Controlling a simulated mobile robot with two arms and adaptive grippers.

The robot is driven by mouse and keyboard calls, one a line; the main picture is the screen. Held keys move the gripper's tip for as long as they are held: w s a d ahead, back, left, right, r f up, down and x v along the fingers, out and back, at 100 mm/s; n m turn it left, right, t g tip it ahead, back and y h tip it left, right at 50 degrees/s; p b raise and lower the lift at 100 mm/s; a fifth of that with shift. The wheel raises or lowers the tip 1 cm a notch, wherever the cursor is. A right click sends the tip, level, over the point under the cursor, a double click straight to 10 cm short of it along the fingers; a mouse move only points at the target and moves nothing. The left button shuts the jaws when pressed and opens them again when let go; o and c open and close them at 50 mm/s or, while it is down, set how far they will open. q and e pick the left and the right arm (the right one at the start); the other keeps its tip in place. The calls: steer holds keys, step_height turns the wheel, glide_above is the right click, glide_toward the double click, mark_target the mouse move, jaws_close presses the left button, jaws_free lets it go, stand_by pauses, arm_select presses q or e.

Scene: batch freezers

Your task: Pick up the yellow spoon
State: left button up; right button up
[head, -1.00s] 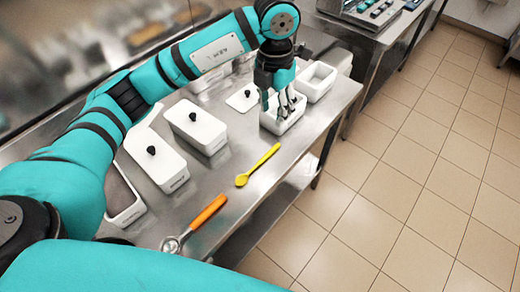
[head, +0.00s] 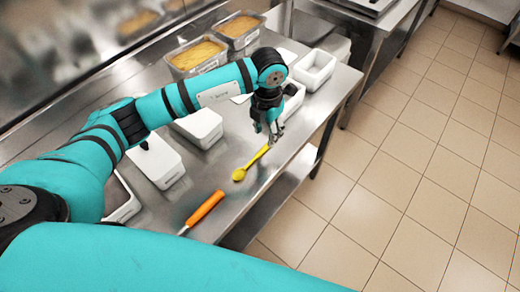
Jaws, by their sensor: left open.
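The yellow spoon (head: 239,174) lies on the steel table near its front edge. Its bowl points to the lower left and its handle runs to the upper right. My left gripper (head: 273,139) is open, fingers pointing down, at the upper right end of the spoon's handle. The fingers partly cover the handle's end; I cannot tell whether they touch it. My right gripper is not in view.
An orange-handled tool (head: 206,208) lies left of the spoon, its head hidden by my arm. White tubs, among them a lidded one (head: 157,162) and an open one (head: 314,69), stand behind. Clear containers with orange contents (head: 198,54) are at the back.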

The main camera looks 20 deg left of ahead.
mark_target(266, 146)
arm_select(q)
steer(key=shift+f, duration=0.5)
step_height(266, 146, down, 4)
steer(key=shift+d+f+p, duration=0.1)
steer(key=shift+f+p, duration=0.1)
steer(key=shift+p, duration=1)
steer(key=shift+f, duration=0.15)
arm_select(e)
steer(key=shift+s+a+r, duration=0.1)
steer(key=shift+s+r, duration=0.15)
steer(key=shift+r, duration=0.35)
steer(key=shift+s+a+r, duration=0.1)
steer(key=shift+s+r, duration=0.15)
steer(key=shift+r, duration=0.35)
arm_select(q)
jaws_close()
